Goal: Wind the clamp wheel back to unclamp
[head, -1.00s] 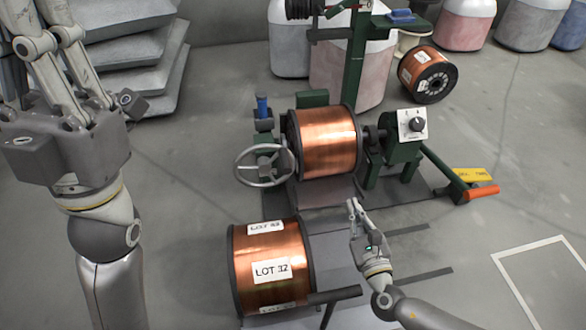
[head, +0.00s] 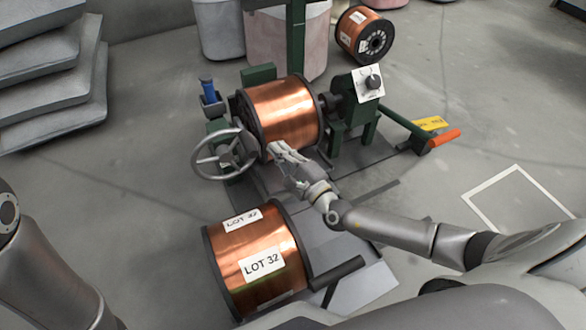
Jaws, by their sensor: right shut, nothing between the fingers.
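The clamp wheel (head: 226,157) is a grey spoked handwheel at the left end of the green winding stand. A copper spool (head: 284,112) sits in the stand, just right of the wheel, between it and the dial end. My right gripper (head: 277,150) is shut and empty. It is in front of the lower edge of the mounted spool, to the right of the wheel and apart from its rim. Whether its fingertips touch the spool I cannot tell. My left gripper is out of view; only part of my left arm shows at the lower left.
A copper spool labelled LOT 32 (head: 257,258) lies in front of the stand. An orange-handled lever (head: 444,138) sticks out at the right. Another spool (head: 365,36) stands behind. Grey stacked sacks (head: 50,80) are at the left. Floor left of the wheel is clear.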

